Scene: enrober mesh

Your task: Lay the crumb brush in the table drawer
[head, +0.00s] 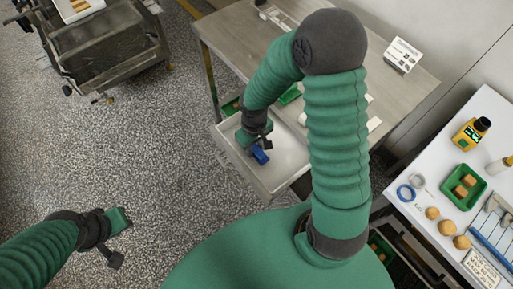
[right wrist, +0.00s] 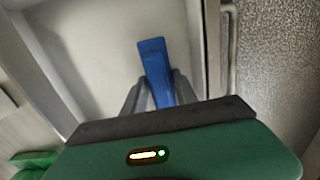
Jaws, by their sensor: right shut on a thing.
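The crumb brush is blue; it shows in the head view (head: 260,155) and in the right wrist view (right wrist: 153,62). My right gripper (head: 260,142) is shut on it, and the two grey fingers (right wrist: 156,90) press its sides in the right wrist view. The brush is over the pale floor of the pulled-out table drawer (head: 283,178), near its left side. I cannot tell whether the brush touches the drawer floor. My left gripper (head: 122,240) is empty with its fingers apart, over the speckled floor at lower left.
The steel table (head: 228,30) stands above the drawer, with a white sign (head: 402,55) at its back. A metal machine (head: 105,50) stands at upper left.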

